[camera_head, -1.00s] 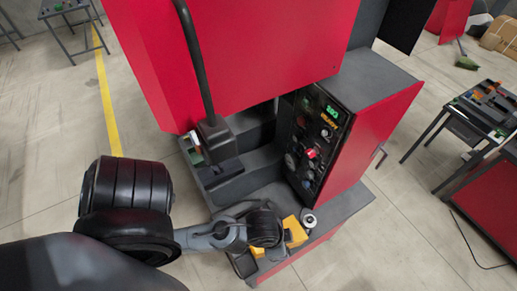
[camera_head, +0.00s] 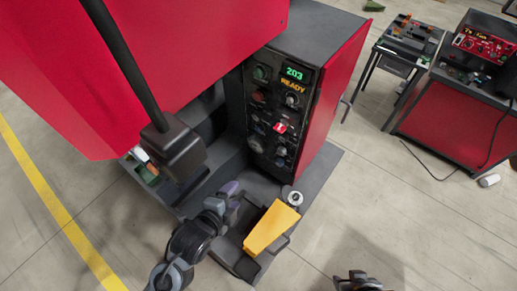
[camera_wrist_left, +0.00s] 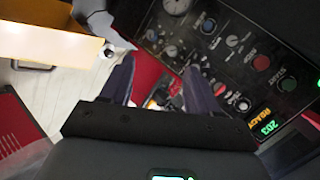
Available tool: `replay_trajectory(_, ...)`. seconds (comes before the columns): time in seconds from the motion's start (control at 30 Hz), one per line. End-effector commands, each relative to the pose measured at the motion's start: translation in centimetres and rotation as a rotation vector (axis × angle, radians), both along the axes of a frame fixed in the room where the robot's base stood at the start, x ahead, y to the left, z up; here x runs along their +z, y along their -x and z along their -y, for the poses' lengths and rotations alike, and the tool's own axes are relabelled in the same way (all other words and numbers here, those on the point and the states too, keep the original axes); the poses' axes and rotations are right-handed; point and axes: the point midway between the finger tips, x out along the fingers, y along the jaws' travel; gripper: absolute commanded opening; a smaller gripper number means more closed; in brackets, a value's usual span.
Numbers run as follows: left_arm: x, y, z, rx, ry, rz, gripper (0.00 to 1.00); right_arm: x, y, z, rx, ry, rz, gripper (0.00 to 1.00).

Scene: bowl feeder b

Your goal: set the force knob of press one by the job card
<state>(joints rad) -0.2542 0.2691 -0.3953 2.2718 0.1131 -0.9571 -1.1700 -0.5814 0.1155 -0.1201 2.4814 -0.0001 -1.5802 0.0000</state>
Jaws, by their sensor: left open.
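The press control panel (camera_head: 272,118) shows a green "203" readout (camera_head: 293,73), an amber "READY" line, and several knobs, gauges and buttons. A knob with a light ring (camera_head: 292,99) sits just below READY; I cannot read which knob sets force. The panel also fills the upper right of the left wrist view (camera_wrist_left: 225,60), turned over. My left gripper (camera_head: 230,192) is below and left of the panel. Its fingers (camera_wrist_left: 160,85) are apart and empty, touching no knob. A dark part of my right arm or gripper shows at the bottom (camera_head: 358,282); its jaws are unclear. I cannot make out a job card.
A yellow bin (camera_head: 270,228) stands on the press ledge beside my left gripper, with a small round silver item (camera_head: 294,198) near it. A tool table (camera_head: 408,42) and red console (camera_head: 450,120) stand at right.

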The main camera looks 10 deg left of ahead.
Motion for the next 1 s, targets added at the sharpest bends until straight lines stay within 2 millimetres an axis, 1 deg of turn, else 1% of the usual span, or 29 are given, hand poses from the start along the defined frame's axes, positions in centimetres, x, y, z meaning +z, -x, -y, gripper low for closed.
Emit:
replay_trajectory(0.03,-1.8,-2.0,1.2,-0.091,-0.092,0.115,0.61,-3.6,0.0,0.0,-0.001,0.000,-0.001,0.43)
replay_trajectory(0.1,-2.0,-4.3,2.7,-0.200,-0.222,0.272,0.61,-6.0,0.0,0.0,-0.001,-0.001,-0.002,0.43)
replay_trajectory(0.23,-1.8,-7.5,4.9,-0.339,-0.440,0.520,0.61,-10.1,0.1,0.0,-0.001,0.001,-0.005,0.43)
replay_trajectory(0.3,-1.6,-8.7,5.8,-0.385,-0.533,0.623,0.61,-11.8,0.1,0.0,-0.001,0.001,-0.005,0.43)
replay_trajectory(0.4,-1.3,-10.0,6.5,-0.428,-0.639,0.735,0.61,-13.5,0.1,0.0,0.000,0.002,-0.005,0.43)
replay_trajectory(0.5,-1.0,-10.8,7.0,-0.451,-0.713,0.808,0.61,-14.6,0.1,0.1,0.001,0.003,-0.005,0.43)
replay_trajectory(0.63,-0.6,-11.5,7.3,-0.466,-0.767,0.859,0.61,-15.1,0.0,0.2,0.004,0.007,-0.003,0.43)
replay_trajectory(0.83,-0.2,-13.1,8.2,-0.470,-0.781,0.875,0.61,-14.7,0.0,0.2,0.006,0.008,-0.001,0.43)
replay_trajectory(1.0,-0.2,-15.4,9.4,-0.469,-0.779,0.872,0.61,-14.2,0.0,0.2,0.006,0.008,0.001,0.43)
